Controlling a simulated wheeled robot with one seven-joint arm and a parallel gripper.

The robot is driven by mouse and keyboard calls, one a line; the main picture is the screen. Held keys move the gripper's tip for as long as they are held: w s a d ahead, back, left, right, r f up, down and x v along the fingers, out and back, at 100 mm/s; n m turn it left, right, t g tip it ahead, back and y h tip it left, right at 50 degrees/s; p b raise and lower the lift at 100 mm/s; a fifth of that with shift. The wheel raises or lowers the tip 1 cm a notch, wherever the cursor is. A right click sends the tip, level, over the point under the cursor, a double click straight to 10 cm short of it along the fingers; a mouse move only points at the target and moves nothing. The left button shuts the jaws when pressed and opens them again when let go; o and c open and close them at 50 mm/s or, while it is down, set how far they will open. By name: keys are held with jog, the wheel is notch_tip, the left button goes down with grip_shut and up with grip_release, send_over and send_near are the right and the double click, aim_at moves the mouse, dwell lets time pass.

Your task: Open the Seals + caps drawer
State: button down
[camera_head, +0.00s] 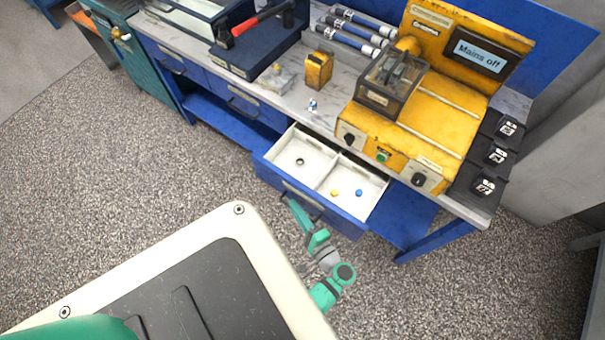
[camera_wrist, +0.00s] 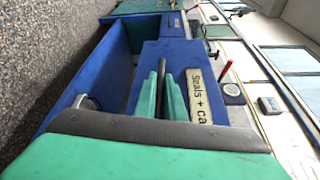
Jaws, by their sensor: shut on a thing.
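The Seals + caps drawer (camera_head: 345,222) is pulled out from under the workbench in the head view. Its tray has two compartments: a dark ring lies in the left one, and small yellow and blue pieces lie in the right one. In the wrist view its blue front carries a label (camera_wrist: 201,97) reading "Seals + ca", the rest cut off from sight. My gripper (camera_head: 293,206) is at the drawer front. In the wrist view the green fingers of my gripper (camera_wrist: 160,80) are shut around the dark bar handle (camera_wrist: 163,92).
Closed drawers (camera_head: 245,103) sit further left under the bench (camera_head: 330,107). Grey floor (camera_head: 400,290) in front is clear.

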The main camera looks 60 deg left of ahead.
jog(key=c, duration=1.8)
grip_release()
jog(key=shift+c, duration=0.2)
jog(key=d, duration=1)
jog(key=shift+d+r, duration=0.4)
jog(key=shift+r, duration=0.05)
jog(key=shift+s+f, duration=0.15)
